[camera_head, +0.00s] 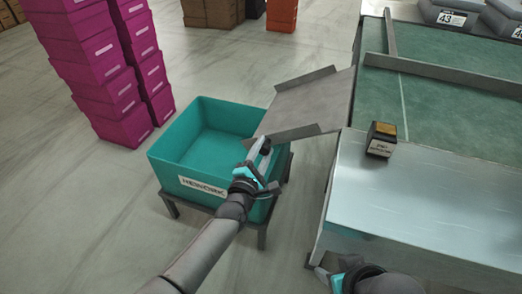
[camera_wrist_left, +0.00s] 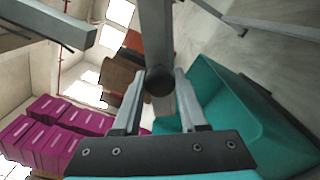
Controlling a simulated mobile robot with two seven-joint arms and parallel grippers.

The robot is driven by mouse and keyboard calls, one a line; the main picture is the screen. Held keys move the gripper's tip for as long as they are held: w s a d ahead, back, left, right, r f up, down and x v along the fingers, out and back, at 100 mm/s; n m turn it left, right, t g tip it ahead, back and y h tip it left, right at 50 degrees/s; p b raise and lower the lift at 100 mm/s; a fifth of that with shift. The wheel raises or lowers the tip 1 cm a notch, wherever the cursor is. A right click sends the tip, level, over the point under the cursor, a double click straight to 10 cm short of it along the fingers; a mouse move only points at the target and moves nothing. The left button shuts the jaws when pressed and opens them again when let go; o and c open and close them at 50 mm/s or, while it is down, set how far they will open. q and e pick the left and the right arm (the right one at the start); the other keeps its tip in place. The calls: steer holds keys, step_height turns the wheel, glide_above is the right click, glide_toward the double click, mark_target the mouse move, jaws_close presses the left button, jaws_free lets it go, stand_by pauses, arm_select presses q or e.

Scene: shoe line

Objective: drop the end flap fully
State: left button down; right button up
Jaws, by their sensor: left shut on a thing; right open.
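The end flap (camera_head: 308,103) is a grey plate with raised side rims at the left end of the green conveyor (camera_head: 450,110). It slopes down from the conveyor, its outer end by the right rim of the teal REWORK bin (camera_head: 178,162). My left gripper (camera_head: 264,150) is at the flap's outer near corner. In the left wrist view the left gripper (camera_wrist_left: 160,95) has its fingers on either side of a grey bar with a dark round end (camera_wrist_left: 160,80), and is shut on it. My right gripper (camera_head: 335,276) is open, low beside the metal table's near-left corner.
A small dark box with a label (camera_head: 381,139) stands on the metal table top (camera_head: 430,185). Stacked magenta boxes (camera_head: 100,75) stand at the left. Grey lidded items (camera_head: 450,14) lie at the far right. The floor left of the bin is clear.

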arm_select(q)
steer(key=shift+d+r, duration=0.3)
steer(key=shift+d, duration=0.25)
steer(key=c, duration=0.9)
jaws_free()
steer(key=shift+o, duration=0.8)
steer(key=shift+d+f, duration=0.1)
steer(key=shift+o, duration=0.8)
steer(key=shift+f, duration=0.1)
steer(key=shift+o, duration=0.5)
steer(key=shift+a, duration=0.25)
steer(key=shift+f, duration=0.1)
